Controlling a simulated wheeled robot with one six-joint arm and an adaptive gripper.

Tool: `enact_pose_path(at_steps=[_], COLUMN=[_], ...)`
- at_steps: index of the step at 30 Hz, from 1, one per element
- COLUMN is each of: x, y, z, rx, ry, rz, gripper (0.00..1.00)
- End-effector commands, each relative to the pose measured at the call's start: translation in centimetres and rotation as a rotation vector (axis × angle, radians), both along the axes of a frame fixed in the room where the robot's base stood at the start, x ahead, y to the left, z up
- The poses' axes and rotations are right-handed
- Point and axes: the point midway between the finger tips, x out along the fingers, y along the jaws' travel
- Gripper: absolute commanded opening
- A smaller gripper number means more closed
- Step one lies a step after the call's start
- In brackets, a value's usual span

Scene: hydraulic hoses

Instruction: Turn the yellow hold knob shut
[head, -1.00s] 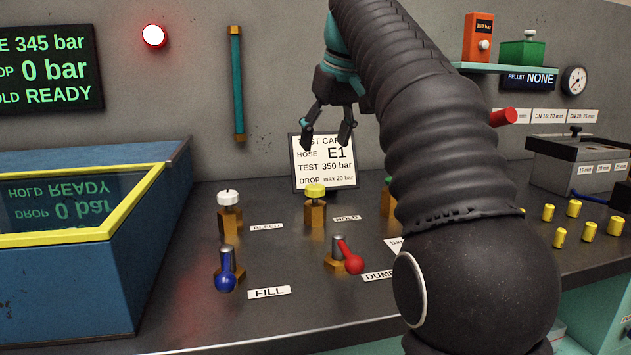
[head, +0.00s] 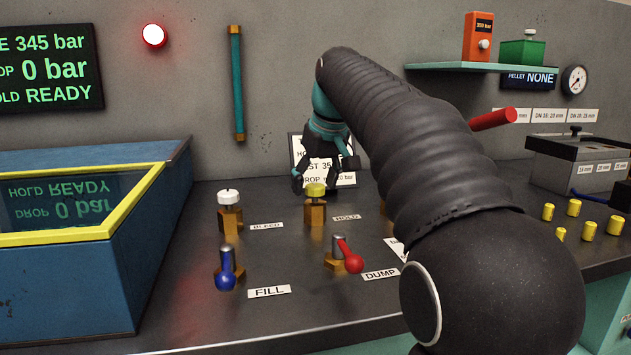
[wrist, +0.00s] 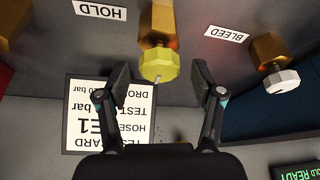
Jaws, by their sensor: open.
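The yellow hold knob (head: 315,190) sits on a brass valve body above the bench, behind the HOLD label (head: 346,217). It also shows in the wrist view (wrist: 159,66), with a small pale mark on its face. My gripper (head: 325,182) is open and close to the knob, coming from behind and above it in the head view. In the wrist view my two fingertips (wrist: 160,72) stand on either side of the knob, with a gap visible at each side. The gripper holds nothing.
The white bleed knob (head: 228,197) stands to the left. The blue fill lever (head: 226,270) and red dump lever (head: 348,255) are in front. The test card (head: 345,170) stands behind my gripper. The screen (head: 50,68) reads 345 bar and HOLD READY.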

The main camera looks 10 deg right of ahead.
Motion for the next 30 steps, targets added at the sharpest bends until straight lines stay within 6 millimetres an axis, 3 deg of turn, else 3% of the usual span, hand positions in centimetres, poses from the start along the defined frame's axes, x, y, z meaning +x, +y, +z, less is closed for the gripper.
enact_pose_path(at_steps=[2,9,20,30], x=[0.0,-0.01,-0.02,-0.02], y=[0.0,0.0,0.03,0.13], z=[0.01,0.02,0.02,0.0], rx=[0.0,0.0,0.0,-0.002], ry=[0.0,0.0,0.001,0.001], rz=[0.0,0.0,-0.041,-0.268], gripper=[0.67,0.07,0.07,0.07])
